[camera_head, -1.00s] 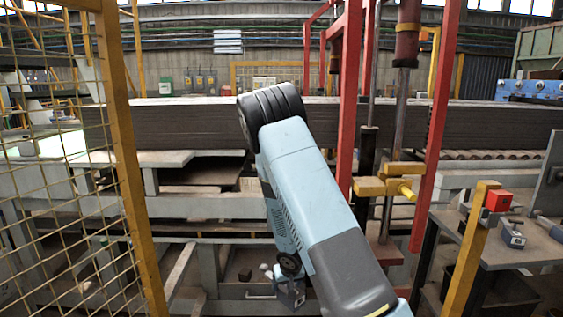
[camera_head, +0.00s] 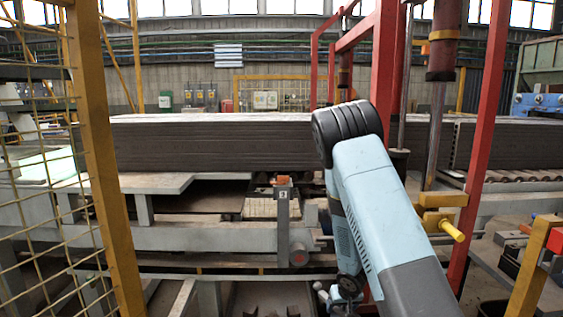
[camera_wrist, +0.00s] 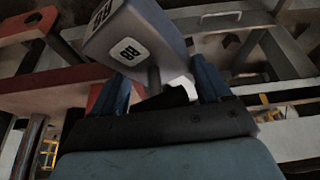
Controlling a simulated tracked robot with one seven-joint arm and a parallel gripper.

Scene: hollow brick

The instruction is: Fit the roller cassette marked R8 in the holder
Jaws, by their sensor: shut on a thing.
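The roller cassette marked R8 (camera_wrist: 140,38) is a grey block with white R8 labels on two faces, in the upper middle of the wrist view. My gripper (camera_wrist: 164,78) is shut on it, with one blue finger to each side of a grey stem below the block. In the head view my arm hides most of the gripper and cassette. A grey upright post marked 3 (camera_head: 283,215), with an orange top, stands left of my arm. I cannot tell whether it belongs to the holder, and no holder marked R8 shows.
A long dark stack (camera_head: 215,145) lies across the line behind my arm. A red frame (camera_head: 480,140) with a yellow valve fitting (camera_head: 440,222) stands close on the right. A yellow-framed mesh guard (camera_head: 108,170) stands on the left. A grey beam (camera_head: 200,236) runs across below the stack.

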